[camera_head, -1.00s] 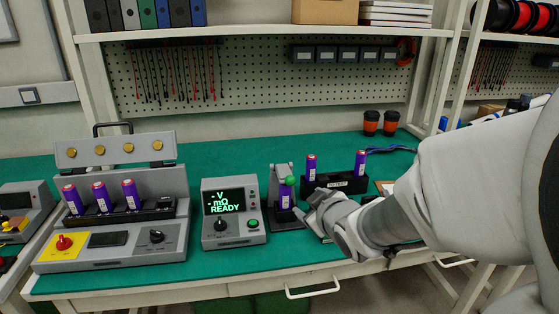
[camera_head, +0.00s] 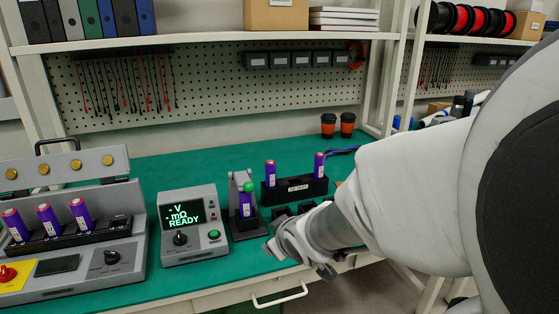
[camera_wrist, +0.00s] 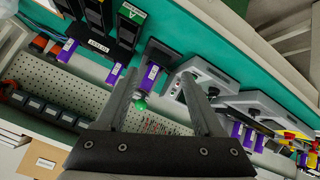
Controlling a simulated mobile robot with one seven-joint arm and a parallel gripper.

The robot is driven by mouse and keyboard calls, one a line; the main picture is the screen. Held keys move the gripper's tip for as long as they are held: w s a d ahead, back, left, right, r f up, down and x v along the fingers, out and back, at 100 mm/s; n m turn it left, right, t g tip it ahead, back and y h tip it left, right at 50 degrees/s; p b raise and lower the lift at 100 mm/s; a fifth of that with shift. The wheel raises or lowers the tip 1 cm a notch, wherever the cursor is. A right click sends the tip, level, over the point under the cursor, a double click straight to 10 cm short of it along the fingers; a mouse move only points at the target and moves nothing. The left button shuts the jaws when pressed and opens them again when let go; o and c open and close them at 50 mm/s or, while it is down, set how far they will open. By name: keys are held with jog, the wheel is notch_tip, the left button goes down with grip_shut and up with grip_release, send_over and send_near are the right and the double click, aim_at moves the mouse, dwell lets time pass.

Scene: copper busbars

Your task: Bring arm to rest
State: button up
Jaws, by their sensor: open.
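My arm reaches in from the right in the head view, with my gripper (camera_head: 298,246) low over the front edge of the green bench (camera_head: 150,300). In the wrist view my gripper (camera_wrist: 157,70) shows two fingers spread apart with nothing held between them. A purple cell (camera_head: 247,205) stands in a small fixture with a green knob (camera_head: 250,187), left of and beyond my gripper. In the wrist view this cell (camera_wrist: 150,76) shows past the fingers, apart from them. The fingertips are hard to make out in the head view.
A meter reading "READY" (camera_head: 187,226) stands left of the fixture. A larger grey station (camera_head: 120,268) with several purple cells is at far left. A black rack (camera_head: 300,190) with two upright cells is behind my gripper. Orange-black cups (camera_head: 328,125) stand at the back.

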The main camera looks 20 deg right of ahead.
jog(key=s+r+m+h, duration=0.1)
jog(key=s+r+m, duration=0.2)
jog(key=s+r, duration=0.55)
jog(key=s+a+m+g+y, duration=0.2)
jog(key=s+a+g, duration=0.2)
jog(key=s, duration=0.5)
notch_tip(320, 180, up, 17)
jog(key=p, duration=1.7)
jog(key=shift+s, duration=0.4)
jog(key=shift+a+f, duration=0.1)
jog(key=shift+a, duration=0.15)
